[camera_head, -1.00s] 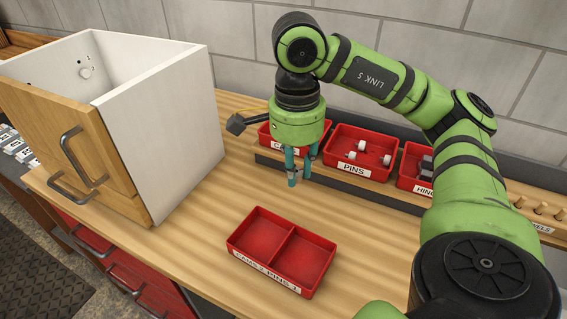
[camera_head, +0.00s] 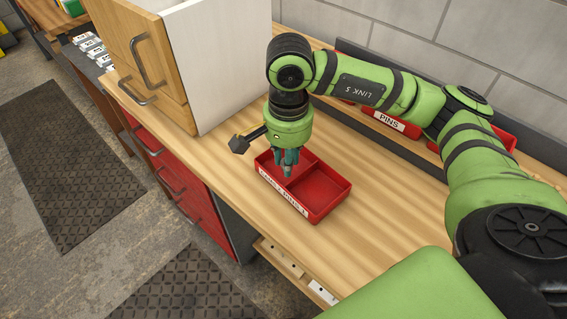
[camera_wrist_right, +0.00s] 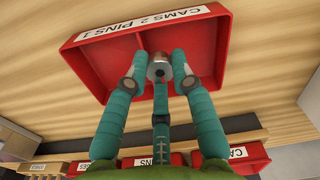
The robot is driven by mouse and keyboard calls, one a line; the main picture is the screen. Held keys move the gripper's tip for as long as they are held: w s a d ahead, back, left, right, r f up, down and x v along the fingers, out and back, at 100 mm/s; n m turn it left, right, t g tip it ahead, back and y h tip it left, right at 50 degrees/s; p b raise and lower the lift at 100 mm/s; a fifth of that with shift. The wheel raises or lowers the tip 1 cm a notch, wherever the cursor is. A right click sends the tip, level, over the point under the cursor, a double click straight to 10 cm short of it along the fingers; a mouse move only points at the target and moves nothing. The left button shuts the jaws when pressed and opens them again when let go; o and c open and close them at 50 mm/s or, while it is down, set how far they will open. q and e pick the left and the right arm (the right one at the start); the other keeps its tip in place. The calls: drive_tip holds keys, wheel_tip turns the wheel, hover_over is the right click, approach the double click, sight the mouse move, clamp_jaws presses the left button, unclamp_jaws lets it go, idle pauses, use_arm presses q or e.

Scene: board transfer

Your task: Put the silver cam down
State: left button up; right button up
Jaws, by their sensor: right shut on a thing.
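My right gripper (camera_head: 287,170) points down at the red two-compartment tray (camera_head: 334,207), over its far-left compartment near the divider. In the right wrist view the fingers (camera_wrist_right: 158,80) are shut on the silver cam (camera_wrist_right: 158,66), a small round metal piece with a dark hole in its end. The tray (camera_wrist_right: 95,66) lies behind it there, with a "CAMS 2 PINS 1" label. I cannot tell whether the cam touches the tray floor. The cam is mostly hidden by the fingers in the head view. My left gripper is not in view.
A white cabinet with a wooden front (camera_head: 215,60) stands left of the tray. Red parts bins, one labelled PINS (camera_head: 390,120), line the back of the wooden worktop (camera_head: 390,200). The worktop right of the tray is clear. Its front edge is close to the tray.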

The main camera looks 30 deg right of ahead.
sight(284, 179)
drive_tip(key=shift+w+a+f, duration=0.15)
drive_tip(key=shift+w+f, duration=0.3)
drive_tip(key=shift+w, duration=0.05)
wheel_tip(284, 179, down, 4)
drive_tip(key=shift+r+p, duration=0.1)
drive_tip(key=shift+p, duration=0.65)
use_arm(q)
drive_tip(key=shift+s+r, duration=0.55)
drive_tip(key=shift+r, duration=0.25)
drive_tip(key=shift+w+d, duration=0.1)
use_arm(e)
drive_tip(key=o, duration=0.5)
drive_tip(key=shift+f+b, duration=0.2)
drive_tip(key=shift+b, duration=0.15)
drive_tip(key=shift+c, duration=0.2)
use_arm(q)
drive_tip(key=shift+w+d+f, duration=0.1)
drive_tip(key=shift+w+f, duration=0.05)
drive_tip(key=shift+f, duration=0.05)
use_arm(e)
drive_tip(key=shift+o, duration=0.6)
drive_tip(key=shift+r, duration=0.1)
